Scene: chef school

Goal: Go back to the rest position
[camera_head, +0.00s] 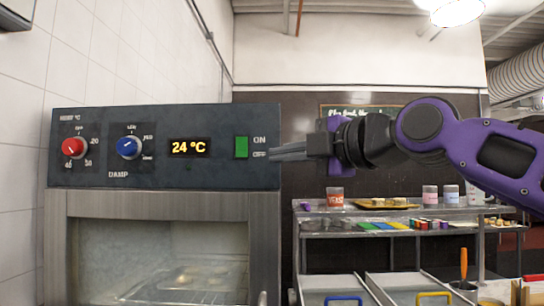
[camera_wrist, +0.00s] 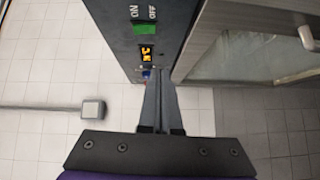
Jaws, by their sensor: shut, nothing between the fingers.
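My gripper (camera_head: 272,154) is at the right end of the oven's dark control panel (camera_head: 100,130), close to the green ON/OFF switch (camera_head: 241,147). Its fingers are shut together with nothing between them. My purple arm reaches in from the right. In the wrist view, my gripper (camera_wrist: 158,78) points at the panel, below the green switch (camera_wrist: 147,29) and the lit display. I cannot tell whether the fingertips touch the panel.
The display (camera_head: 189,147) reads 24 °C, beside a blue knob (camera_head: 128,147) and a red knob (camera_head: 73,147). The glass-fronted oven (camera_head: 165,255) stands below. A metal shelf (camera_head: 345,234) with jars and trays stands behind at right. White tiled wall is at left.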

